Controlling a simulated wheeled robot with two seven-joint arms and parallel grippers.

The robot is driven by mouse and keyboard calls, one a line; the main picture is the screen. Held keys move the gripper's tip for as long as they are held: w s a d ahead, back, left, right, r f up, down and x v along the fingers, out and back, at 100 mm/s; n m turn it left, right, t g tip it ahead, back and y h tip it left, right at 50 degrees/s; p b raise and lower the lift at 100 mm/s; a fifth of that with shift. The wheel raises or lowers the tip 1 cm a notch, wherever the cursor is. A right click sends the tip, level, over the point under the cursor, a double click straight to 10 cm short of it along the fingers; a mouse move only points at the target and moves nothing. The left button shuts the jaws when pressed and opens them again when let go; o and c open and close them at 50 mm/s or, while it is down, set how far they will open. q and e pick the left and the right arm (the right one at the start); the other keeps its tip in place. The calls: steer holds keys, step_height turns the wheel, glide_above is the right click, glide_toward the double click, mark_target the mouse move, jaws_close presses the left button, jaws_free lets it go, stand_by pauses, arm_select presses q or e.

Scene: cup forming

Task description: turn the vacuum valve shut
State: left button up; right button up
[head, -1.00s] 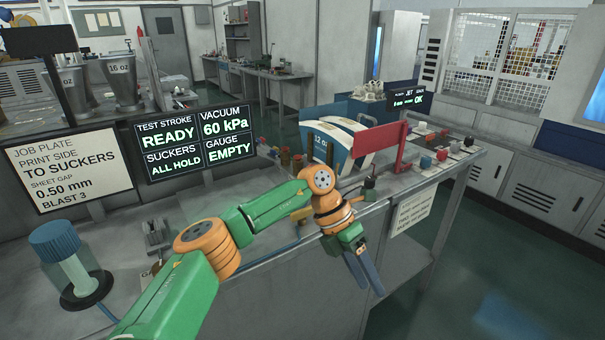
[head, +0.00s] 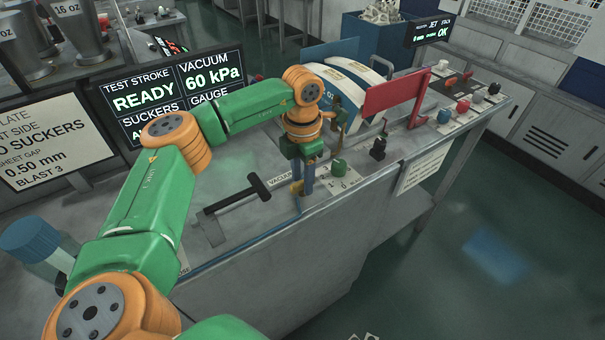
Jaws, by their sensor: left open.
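The valve's handle position cannot be made out. My right gripper is not in view.
A black T-shaped handle (head: 240,194) lies left of the fitting. A green knob (head: 339,168) and a black switch (head: 378,149) stand to the right. A red panel (head: 394,95) rises behind. The display (head: 170,95) reads vacuum 60 kPa. The bench's front edge is close.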

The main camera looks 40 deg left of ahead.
arm_select(q)
steer(key=shift+s+d+r, duration=0.15)
jaws_close()
steer(key=n, duration=0.8)
steer(key=shift+n, duration=0.4)
steer(key=n+p, duration=0.1)
steer(key=n, duration=0.3)
steer(key=shift+n, duration=2.5)
